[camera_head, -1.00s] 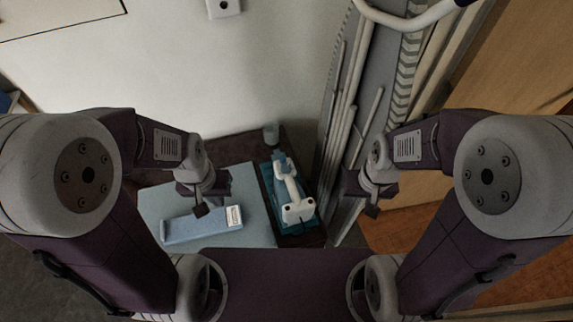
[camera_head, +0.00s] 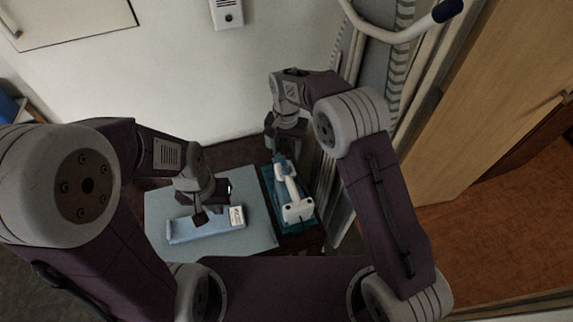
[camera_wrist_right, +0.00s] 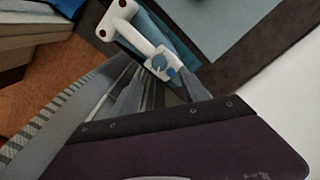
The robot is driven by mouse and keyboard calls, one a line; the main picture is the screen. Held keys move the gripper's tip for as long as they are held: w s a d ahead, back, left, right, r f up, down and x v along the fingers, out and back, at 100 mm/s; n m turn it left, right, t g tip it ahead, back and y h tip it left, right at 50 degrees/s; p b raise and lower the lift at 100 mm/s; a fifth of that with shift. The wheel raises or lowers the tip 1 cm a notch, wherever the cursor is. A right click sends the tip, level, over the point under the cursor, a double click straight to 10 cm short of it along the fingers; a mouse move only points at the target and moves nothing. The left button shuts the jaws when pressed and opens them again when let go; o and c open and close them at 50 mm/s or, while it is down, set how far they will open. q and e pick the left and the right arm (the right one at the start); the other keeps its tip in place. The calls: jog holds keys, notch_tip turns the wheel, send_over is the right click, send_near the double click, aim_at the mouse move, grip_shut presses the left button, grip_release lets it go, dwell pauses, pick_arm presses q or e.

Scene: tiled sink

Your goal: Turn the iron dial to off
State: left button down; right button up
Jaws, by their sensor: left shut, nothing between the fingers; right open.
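The iron (camera_head: 290,200) is white with blue parts and lies on a teal base beside the light blue mat. Its blue part (camera_head: 280,160) is at the far end, close to my right gripper. My left gripper (camera_head: 200,217) is shut and empty above the pale blue box.
The light blue mat (camera_head: 165,205) bears a long pale blue box (camera_head: 185,228) with a white label. A wall with a small white device (camera_head: 226,12) stands behind. Leaning boards and a white tube (camera_head: 395,38) crowd the right of the iron.

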aim_at(287, 168)
notch_tip(287, 168, down, 8)
jog(key=shift+f+p, duration=0.25)
jog(key=shift+p, duration=0.25)
grip_shut()
